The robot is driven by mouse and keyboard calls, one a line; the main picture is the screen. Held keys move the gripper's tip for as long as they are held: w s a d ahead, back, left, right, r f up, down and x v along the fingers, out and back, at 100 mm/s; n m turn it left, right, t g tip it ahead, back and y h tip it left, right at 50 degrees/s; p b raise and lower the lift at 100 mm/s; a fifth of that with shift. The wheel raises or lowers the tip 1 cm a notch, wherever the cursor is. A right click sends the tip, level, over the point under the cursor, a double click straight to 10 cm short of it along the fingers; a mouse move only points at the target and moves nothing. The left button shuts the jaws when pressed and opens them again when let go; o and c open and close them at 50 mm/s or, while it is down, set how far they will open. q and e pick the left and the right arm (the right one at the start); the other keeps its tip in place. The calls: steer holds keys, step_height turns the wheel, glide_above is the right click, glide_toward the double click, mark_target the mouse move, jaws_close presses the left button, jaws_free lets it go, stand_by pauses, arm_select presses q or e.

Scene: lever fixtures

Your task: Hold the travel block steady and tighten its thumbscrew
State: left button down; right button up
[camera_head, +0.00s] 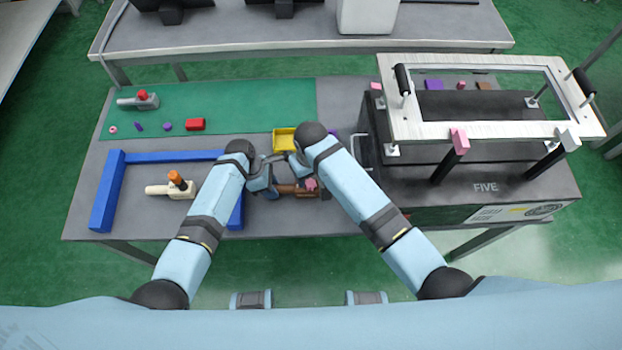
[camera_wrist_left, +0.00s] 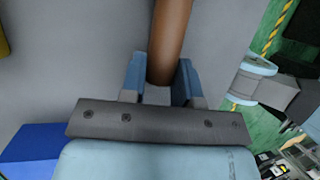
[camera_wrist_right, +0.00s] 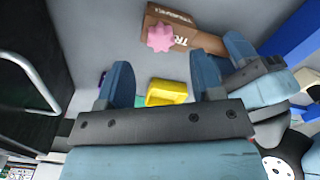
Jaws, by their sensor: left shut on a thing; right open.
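The travel block (camera_wrist_right: 180,27) is brown with pale lettering, partly cut off, and lies on the grey table. Its thumbscrew (camera_wrist_right: 160,37) is a pink lobed knob; it also shows in the head view (camera_head: 311,183). A brown bar (camera_wrist_left: 170,40) extends from the block. My left gripper (camera_wrist_left: 160,78) is shut on this bar, left of the block in the head view (camera_head: 273,189). My right gripper (camera_wrist_right: 163,75) is open and empty, its fingers spread apart, with the thumbscrew ahead of them and not between them. In the head view my right forearm partly hides the block area.
A yellow bin (camera_head: 283,140) sits just behind the grippers. Blue rails (camera_head: 107,190) and a cream lever fixture with an orange knob (camera_head: 177,182) are at left. A large black machine marked FIVE (camera_head: 480,187) stands close on the right. A green mat (camera_head: 250,95) lies behind.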

mark_target(311, 184)
step_height(311, 184, up, 6)
steer(key=shift+r, duration=0.2)
steer(key=shift+w+r, duration=0.1)
step_height(311, 184, down, 12)
steer(key=shift+f, duration=0.1)
stand_by(0.9)
steer(key=c, duration=0.9)
